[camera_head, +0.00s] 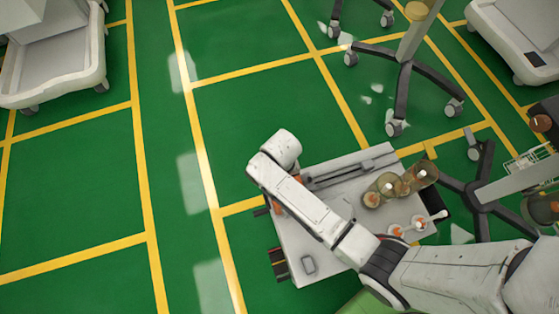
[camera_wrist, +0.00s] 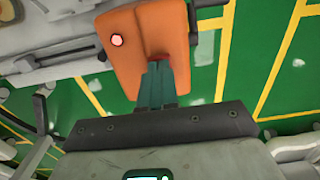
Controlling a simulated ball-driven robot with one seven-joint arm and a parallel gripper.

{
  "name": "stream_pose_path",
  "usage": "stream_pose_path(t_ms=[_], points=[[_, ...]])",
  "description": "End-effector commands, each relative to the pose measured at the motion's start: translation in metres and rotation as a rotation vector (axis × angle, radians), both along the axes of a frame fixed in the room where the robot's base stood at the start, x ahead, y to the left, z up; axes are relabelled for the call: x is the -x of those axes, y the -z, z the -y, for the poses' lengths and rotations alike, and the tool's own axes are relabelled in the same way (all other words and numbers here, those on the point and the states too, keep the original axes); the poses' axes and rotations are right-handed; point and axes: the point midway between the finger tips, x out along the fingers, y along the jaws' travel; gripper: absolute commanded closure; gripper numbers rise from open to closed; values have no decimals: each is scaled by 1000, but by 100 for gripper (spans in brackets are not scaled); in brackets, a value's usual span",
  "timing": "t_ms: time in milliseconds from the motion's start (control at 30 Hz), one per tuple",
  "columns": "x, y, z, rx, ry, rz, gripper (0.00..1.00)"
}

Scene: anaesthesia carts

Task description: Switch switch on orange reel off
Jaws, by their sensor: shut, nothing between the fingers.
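The orange reel (camera_wrist: 135,22) fills the upper middle of the wrist view as a blocky orange body. A small round light-red button or lamp (camera_wrist: 117,40) sits on its left part. A dark red switch-like part (camera_wrist: 188,58) shows in a recess right at my fingertips, mostly hidden by them. My gripper (camera_wrist: 159,68) is shut and empty, its dark green fingers together. The tips are at or very near the recess; I cannot tell whether they touch. In the head view only a bit of orange (camera_head: 276,208) shows beside my arm, and my gripper is hidden.
A grey-white cart top (camera_head: 300,240) lies under my arm, with amber jars (camera_head: 388,184) on its right side. Wheeled stand legs (camera_head: 403,80) stand behind and to the right. A white cart (camera_head: 60,70) stands at the far left. Green floor on the left is clear.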

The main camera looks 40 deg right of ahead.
Motion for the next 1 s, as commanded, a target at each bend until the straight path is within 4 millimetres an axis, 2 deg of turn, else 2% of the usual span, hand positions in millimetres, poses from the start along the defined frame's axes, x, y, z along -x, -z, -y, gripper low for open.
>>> stream_pose_path(t_ms=[700, 1000], points=[[0, 10, 0, 0, 0, 0, 100], [0, 0, 0, 0, 0, 0, 100]])
